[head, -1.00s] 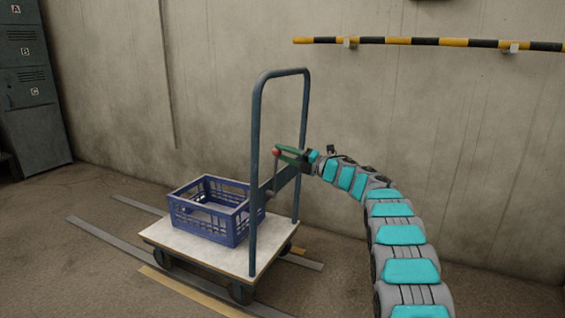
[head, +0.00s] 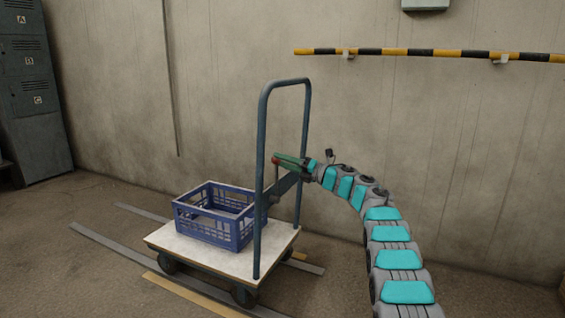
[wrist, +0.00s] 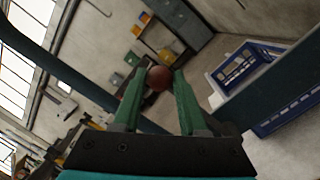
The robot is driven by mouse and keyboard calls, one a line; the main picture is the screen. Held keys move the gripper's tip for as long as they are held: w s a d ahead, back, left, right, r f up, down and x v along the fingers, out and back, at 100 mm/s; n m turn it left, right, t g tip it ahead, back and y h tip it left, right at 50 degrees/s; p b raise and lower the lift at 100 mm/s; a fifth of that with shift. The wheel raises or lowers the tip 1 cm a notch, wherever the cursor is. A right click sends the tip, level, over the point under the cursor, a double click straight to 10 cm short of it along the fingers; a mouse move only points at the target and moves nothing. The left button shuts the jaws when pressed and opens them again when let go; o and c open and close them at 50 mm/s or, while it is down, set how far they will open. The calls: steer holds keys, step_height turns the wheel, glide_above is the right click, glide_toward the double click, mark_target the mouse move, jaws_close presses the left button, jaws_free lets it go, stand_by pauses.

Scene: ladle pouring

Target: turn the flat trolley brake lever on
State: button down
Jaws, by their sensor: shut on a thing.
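The flat trolley (head: 165,238) stands on the floor with its tall tubular handle frame (head: 261,150) upright. The brake lever's round red-brown knob (head: 275,161) is at the inner side of the frame, above a dark cross plate (head: 285,186). My gripper (head: 278,160) reaches in from the right with its green fingers shut on the knob. In the wrist view the knob (wrist: 160,78) sits between the two green fingertips. The lever's stem is thin and mostly hidden, so its exact angle is hard to tell.
A blue crate (head: 205,231) sits on the trolley deck. The handle's uprights are close on both sides of my gripper. Grey lockers (head: 35,110) stand at the far left. A striped bar (head: 425,52) runs along the back wall. Floor strips lie beneath the trolley.

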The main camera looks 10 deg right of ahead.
steer(key=shift+s+a+f, duration=0.1)
steer(key=shift+a+f, duration=0.2)
steer(key=shift+f, duration=0.15)
steer(key=c, duration=0.7)
jaws_free()
steer(key=shift+o, duration=1.3)
steer(key=shift+r, duration=0.2)
steer(key=shift+s+d, duration=0.25)
steer(key=shift+d, duration=0.15)
steer(key=v, duration=0.7)
